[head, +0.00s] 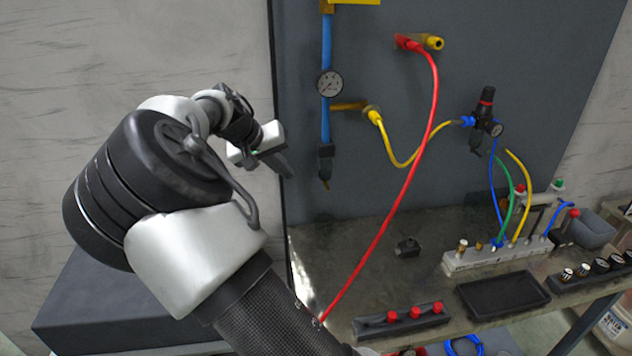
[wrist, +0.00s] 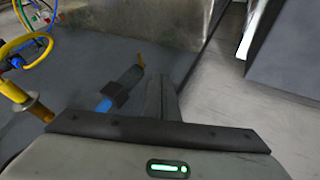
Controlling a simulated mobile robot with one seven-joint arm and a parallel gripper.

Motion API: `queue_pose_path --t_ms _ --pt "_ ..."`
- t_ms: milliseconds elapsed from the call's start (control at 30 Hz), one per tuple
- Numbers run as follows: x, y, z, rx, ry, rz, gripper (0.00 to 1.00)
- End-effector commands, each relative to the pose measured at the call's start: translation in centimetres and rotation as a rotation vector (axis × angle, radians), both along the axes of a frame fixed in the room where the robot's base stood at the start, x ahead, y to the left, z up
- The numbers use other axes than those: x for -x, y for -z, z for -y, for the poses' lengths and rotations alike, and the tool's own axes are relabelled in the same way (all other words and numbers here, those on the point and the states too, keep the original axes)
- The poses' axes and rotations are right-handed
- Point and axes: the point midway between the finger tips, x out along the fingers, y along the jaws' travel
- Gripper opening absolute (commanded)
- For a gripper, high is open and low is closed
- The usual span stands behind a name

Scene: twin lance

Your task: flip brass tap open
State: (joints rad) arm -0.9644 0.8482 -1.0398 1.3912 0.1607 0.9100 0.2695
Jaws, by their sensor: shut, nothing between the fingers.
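A brass branch (head: 348,106) sticks out to the right from the blue pipe below the gauge, and a yellow hose joins its end. In the wrist view the brass branch (wrist: 38,110) is at the left edge. The blue pipe ends below in a dark fitting (head: 325,152) with a small brass tip. In the wrist view this dark fitting (wrist: 118,95) is left of my fingers. I cannot make out a tap handle or tell which brass part is the tap. My gripper (head: 287,170) is shut and empty, left of the dark fitting. Its fingers (wrist: 160,95) look apart from it.
A gauge (head: 330,84) sits on the blue pipe. A red hose (head: 385,220) hangs across the panel, right of the pipe. The workbench (head: 350,255) below holds a valve block (head: 497,256) and a black tray (head: 503,294). The panel's left edge is beside my gripper.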

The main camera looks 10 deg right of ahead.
Motion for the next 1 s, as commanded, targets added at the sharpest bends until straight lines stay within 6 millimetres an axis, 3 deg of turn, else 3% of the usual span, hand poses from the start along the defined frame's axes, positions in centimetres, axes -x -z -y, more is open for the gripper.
queue_pose_path --t_ms 367,800,1000 --pt "-0.5 1.2 0.8 0.0 0.004 -0.002 0.0" --pt "-3.9 8.3 5.1 0.002 0.002 -0.002 0.0" --pt "-3.8 7.9 7.9 -0.001 0.002 0.0 0.0"
